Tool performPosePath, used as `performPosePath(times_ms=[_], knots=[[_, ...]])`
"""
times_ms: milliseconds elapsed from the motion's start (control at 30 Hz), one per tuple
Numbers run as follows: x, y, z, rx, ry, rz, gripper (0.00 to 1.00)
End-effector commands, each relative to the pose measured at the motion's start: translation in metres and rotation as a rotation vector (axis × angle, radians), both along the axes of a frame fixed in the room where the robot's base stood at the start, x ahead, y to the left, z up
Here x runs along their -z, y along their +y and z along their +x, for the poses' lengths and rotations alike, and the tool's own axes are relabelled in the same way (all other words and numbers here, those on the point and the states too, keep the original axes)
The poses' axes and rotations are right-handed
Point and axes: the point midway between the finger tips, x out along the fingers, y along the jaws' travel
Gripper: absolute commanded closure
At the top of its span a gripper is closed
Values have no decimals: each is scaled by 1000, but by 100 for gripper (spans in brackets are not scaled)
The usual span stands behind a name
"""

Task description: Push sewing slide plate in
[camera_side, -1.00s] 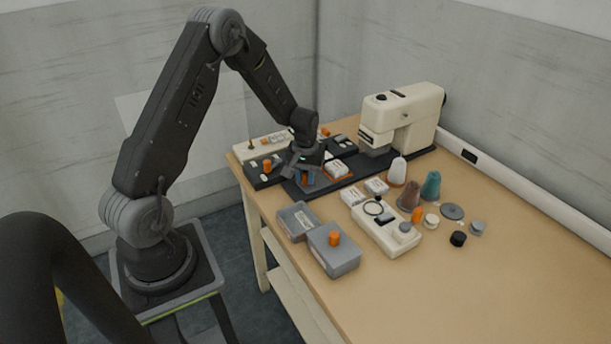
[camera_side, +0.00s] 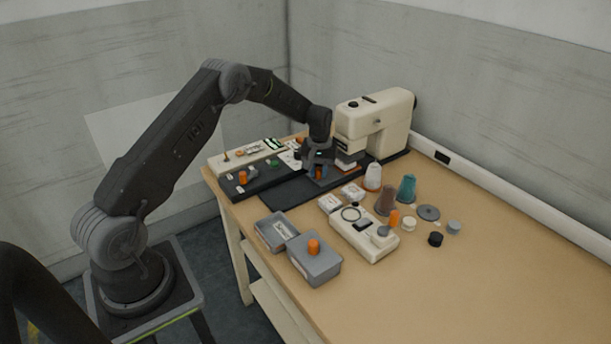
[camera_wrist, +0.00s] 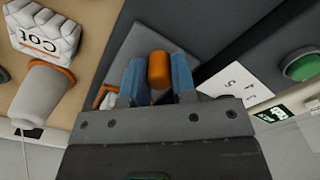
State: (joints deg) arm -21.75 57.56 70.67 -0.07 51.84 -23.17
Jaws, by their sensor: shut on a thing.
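My gripper (camera_side: 318,174) is low over the black base (camera_side: 285,195), close to the cream sewing machine (camera_side: 375,125). In the wrist view its two blue fingers (camera_wrist: 158,80) are shut on an upright orange knob (camera_wrist: 158,68). The knob stands on a grey plate (camera_wrist: 145,35), which I take as the slide plate. In the side view the gripper hides most of the plate. An orange-edged pale piece (camera_side: 346,164) shows beside the gripper, under the machine's head. I cannot tell whether the plate touches the machine.
A white thread cone (camera_side: 372,177), white wadding packs (camera_side: 340,197), brown (camera_side: 386,200) and teal (camera_side: 407,188) cones stand right of the base. Grey boxes (camera_side: 314,267) are in front. A control strip with an orange knob (camera_side: 243,178) lies left. The table's right front is clear.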

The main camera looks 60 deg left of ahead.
Motion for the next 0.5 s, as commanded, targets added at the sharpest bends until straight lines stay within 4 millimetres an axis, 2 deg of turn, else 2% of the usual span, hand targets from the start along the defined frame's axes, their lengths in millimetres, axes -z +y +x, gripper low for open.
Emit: performPosePath(times_ms=[133, 500], knots=[[1, 1, 14, -1, -3, 4, 100], [-1, 1, 19, -1, -11, 5, 100]])
